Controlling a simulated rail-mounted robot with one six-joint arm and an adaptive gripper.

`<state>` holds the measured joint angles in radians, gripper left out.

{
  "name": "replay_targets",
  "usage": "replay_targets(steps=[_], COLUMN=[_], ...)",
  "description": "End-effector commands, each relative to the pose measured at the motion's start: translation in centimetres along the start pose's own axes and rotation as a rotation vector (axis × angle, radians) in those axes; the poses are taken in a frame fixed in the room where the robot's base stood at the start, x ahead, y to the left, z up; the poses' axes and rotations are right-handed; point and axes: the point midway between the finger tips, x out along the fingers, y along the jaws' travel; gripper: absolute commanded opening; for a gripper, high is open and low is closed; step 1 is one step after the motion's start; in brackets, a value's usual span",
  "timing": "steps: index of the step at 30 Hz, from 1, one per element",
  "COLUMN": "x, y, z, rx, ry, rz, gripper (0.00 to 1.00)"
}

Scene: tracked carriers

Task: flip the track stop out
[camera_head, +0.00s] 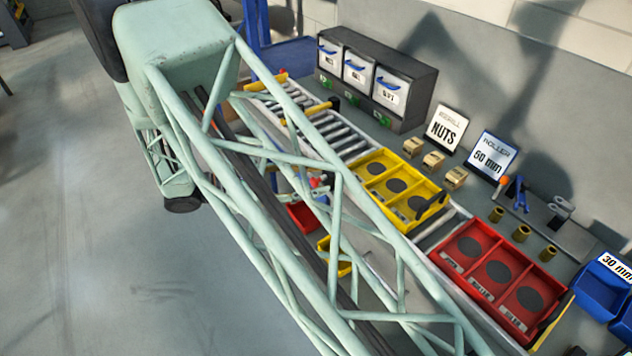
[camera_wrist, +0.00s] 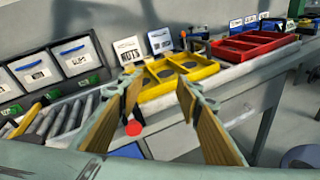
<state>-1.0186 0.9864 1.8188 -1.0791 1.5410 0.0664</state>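A yellow bar with a dark end (camera_head: 312,112) lies across the roller track and looks like a track stop. A second yellow bar (camera_head: 266,82) lies across the track further back. In the wrist view, one yellow bar (camera_wrist: 26,120) crosses the rollers at the left, clear of my gripper. My gripper (camera_wrist: 158,98) is open and empty, its two wood-coloured fingers wide apart in front of the yellow tray (camera_wrist: 165,92). My pale green arm hides much of the track's front side in the head view.
The yellow tray (camera_head: 415,214) and a red tray (camera_head: 462,232) sit on the track. Behind stand a grey cabinet of white drawers (camera_head: 415,72), nut blocks, brass rollers, sign cards and tools. Blue bins (camera_head: 597,287) are at the right. Open floor lies left.

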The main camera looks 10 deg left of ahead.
Motion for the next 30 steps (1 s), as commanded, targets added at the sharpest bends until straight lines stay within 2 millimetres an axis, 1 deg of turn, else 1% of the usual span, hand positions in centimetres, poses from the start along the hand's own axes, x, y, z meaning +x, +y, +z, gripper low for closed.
replay_targets(steps=[1,12,18,23,30], x=[-0.9,-6.7,-9.3,-10.3,-10.6], y=[-0.1,-0.4,-0.9,-1.1,-1.1], z=[-1.0,-7.6,-10.3,-11.5,-11.7], rx=[-0.014,-0.092,-0.121,-0.131,-0.133], ry=[-0.007,-0.049,-0.067,-0.074,-0.075], rz=[0.028,0.23,0.317,0.353,0.362], gripper=[0.32,0.32,0.32,0.32,0.32])
